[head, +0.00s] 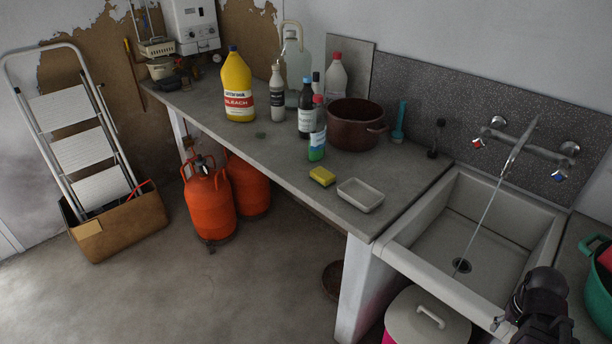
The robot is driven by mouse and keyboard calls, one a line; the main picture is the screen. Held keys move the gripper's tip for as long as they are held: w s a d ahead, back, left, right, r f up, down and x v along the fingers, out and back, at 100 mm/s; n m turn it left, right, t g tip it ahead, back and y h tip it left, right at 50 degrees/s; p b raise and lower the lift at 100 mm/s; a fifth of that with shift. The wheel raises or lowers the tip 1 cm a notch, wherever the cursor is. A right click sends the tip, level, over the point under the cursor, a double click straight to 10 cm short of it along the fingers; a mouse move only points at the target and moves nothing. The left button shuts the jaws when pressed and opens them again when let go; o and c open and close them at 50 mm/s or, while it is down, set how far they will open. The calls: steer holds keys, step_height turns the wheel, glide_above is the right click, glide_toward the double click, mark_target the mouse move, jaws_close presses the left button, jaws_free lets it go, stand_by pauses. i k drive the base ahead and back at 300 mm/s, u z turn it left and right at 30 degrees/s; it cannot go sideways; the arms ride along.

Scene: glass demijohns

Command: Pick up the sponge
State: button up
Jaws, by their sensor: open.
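The sponge (322,176) is a small yellow block with a dark green layer. It lies flat on the grey worktop near its front edge, just left of a white rectangular dish (360,195) and apart from it. My gripper (527,316) is black and shows at the bottom right, in front of the sink's front right corner. It is open, well to the right of the sponge and not touching it. Its lower part is cut off by the picture edge.
A green-labelled bottle (317,142) and a brown pot (356,124) stand behind the sponge. A yellow bleach bottle (237,87) and several other bottles stand further left. Water runs from the tap (516,150) into the sink (480,254). A lidded bin (428,318) stands below.

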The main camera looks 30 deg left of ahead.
mark_target(320, 175)
steer(key=u, duration=0.5)
steer(key=i, duration=0.5)
steer(key=u, duration=0.75)
steer(key=i, duration=0.55)
steer(key=u, duration=0.25)
